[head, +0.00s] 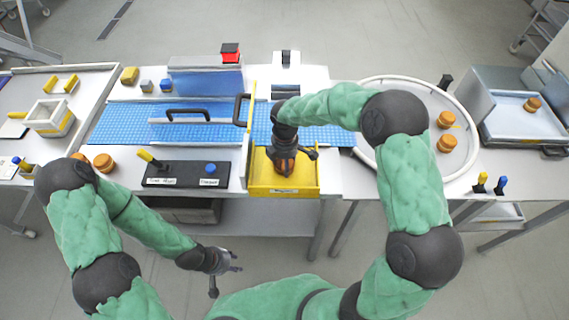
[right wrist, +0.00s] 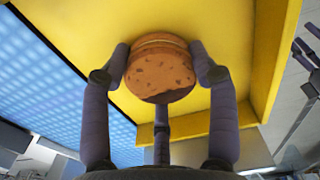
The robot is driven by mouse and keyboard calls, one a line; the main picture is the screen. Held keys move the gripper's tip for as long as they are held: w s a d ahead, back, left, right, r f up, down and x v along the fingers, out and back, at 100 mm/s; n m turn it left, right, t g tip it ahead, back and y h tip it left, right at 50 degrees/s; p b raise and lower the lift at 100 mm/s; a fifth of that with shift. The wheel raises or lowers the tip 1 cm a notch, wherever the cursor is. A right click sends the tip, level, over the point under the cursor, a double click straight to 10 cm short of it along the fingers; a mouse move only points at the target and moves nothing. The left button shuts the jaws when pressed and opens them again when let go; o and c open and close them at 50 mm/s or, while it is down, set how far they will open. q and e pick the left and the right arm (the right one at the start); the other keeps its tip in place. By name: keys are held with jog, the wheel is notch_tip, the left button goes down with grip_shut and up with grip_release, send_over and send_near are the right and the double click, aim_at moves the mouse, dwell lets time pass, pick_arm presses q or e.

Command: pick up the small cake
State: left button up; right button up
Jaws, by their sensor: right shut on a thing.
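The small cake (right wrist: 160,70) is a round, brown, filled piece with a pale band, seen close in the right wrist view. My right gripper (right wrist: 164,75) is shut on it, with fingers on both sides and a third finger below. In the head view my right gripper (head: 286,162) reaches down into the yellow bin (head: 304,186) and mostly hides the cake. My left gripper (head: 225,264) is open and empty, low in front of the table.
A blue belt (head: 120,123) runs behind the bin. Other round cakes lie on the round tray (head: 446,120), in the metal box at right (head: 532,104) and at left (head: 103,162). A black control panel (head: 190,181) with a yellow lever and blue button stands left of the bin.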

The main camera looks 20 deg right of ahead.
notch_tip(320, 180, up, 10)
jog(key=shift+p, duration=1)
dwell(0.6)
